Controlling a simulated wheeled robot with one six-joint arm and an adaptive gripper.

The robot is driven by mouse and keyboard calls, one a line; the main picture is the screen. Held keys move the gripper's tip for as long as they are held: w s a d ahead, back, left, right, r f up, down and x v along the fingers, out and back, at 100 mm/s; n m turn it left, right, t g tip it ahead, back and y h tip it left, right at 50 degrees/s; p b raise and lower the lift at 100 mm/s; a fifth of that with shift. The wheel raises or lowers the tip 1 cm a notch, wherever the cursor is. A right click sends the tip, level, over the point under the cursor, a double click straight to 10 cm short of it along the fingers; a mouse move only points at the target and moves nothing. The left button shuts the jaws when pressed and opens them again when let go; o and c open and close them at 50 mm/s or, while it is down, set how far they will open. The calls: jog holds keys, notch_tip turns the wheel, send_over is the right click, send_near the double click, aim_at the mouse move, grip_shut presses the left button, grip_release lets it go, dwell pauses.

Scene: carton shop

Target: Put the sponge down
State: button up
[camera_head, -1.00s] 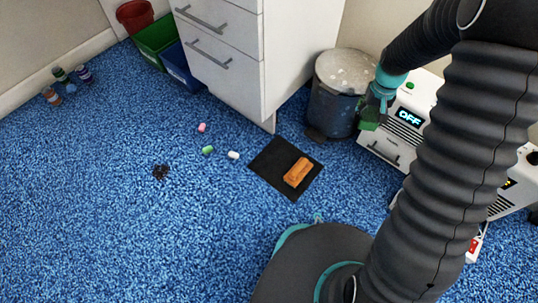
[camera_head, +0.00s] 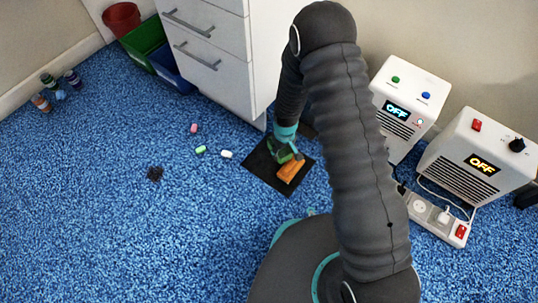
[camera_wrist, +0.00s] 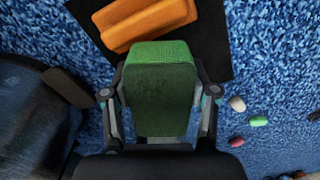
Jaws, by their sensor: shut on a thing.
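My gripper (camera_head: 286,150) is shut on a green sponge (camera_wrist: 160,95). In the wrist view, my gripper (camera_wrist: 160,100) has one finger along each side of the sponge. In the head view the sponge (camera_head: 284,156) is partly hidden by my gripper and shows over the black mat (camera_head: 262,172). An orange block (camera_head: 292,169) lies on the mat, close beside the sponge in the picture. The wrist view shows this block (camera_wrist: 145,22) just beyond the sponge on the mat (camera_wrist: 212,50). I cannot tell whether the sponge touches the mat or the block.
A pink (camera_head: 194,128), a green (camera_head: 200,150) and a white piece (camera_head: 226,154) lie on the blue carpet. White drawers (camera_head: 210,60) stand behind. Two white machines (camera_head: 410,100) (camera_head: 478,155) and a power strip (camera_head: 430,215) are right.

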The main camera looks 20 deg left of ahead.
aim_at(269, 142)
jog(key=a+f, duration=0.1)
jog(key=a, duration=0.1)
jog(key=w+a+f, duration=0.1)
jog(key=a+f, duration=0.1)
jog(key=a, duration=0.1)
jog(key=shift+w+a+f+b, duration=0.2)
jog(key=shift+a+f+b, duration=0.05)
jog(key=shift+a+b, duration=0.1)
jog(key=shift+f+b, duration=0.3)
jog(key=shift+f, duration=1.7)
jog(key=shift+f, duration=0.15)
jog(key=o, duration=1.2)
notch_tip(269, 142, up, 12)
jog(key=shift+r+p, duration=0.2)
jog(key=shift+p, duration=0.7)
